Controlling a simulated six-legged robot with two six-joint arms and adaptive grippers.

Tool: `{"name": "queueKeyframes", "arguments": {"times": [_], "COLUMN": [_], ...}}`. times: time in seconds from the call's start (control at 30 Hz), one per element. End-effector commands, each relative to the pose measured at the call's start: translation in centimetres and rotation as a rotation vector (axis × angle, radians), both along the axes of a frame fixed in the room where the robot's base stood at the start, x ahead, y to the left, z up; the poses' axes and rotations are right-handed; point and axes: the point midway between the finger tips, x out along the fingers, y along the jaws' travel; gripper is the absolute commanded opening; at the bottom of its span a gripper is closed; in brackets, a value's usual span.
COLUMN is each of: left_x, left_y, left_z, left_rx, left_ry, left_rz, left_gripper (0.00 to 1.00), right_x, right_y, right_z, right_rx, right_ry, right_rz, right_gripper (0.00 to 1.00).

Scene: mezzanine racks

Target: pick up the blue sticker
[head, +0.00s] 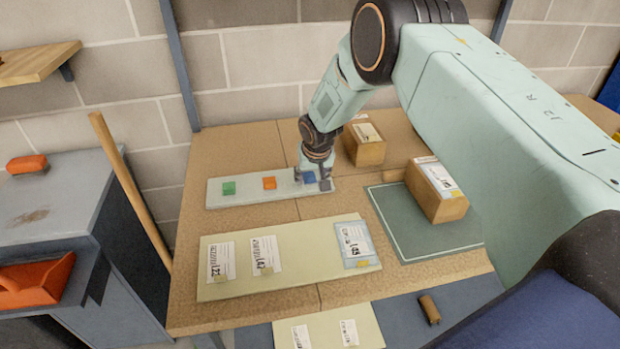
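The blue sticker (309,177) is a small blue square on a pale strip (248,197) at the back of the brown table. A green sticker (229,188) and an orange sticker (269,183) lie in a row to its left. My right gripper (311,178) points down at the right end of the strip, its fingers apart on either side of the blue sticker. It partly covers that spot, and I cannot tell whether the fingertips touch the sticker or the strip. My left gripper is not in view.
A cream board with labels (290,280) lies in front of the strip. Cardboard boxes stand at the back (368,150) and on a green mat (438,200) at the right. A wooden pole (130,185) leans at the left.

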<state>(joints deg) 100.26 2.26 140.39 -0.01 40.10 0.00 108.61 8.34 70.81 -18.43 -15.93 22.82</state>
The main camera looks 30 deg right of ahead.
Motion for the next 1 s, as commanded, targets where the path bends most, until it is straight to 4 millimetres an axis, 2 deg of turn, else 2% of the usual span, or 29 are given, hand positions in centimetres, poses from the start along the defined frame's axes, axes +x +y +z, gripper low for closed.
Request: {"name": "queueKeyframes", "arguments": {"times": [0.07,0.4,0.77,0.87,1.0], "left_x": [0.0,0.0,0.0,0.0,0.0], "left_y": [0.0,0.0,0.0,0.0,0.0], "left_z": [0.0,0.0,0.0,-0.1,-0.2], "left_rx": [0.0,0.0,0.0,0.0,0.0], "left_ry": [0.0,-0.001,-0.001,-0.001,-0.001], "left_rz": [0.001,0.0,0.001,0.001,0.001], "left_gripper": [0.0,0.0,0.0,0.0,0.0], "right_x": [0.0,0.0,0.0,0.0,0.1], "right_y": [0.0,0.0,0.0,0.0,0.0], "right_z": [0.0,0.0,0.1,0.9,3.4], "right_rx": [0.0,0.001,0.0,0.0,0.001], "right_ry": [0.0,0.001,0.0,-0.001,-0.004], "right_rz": [0.0,-0.001,-0.001,-0.001,-0.001], "right_gripper": [0.45,0.16,0.15,0.15,0.15]}}
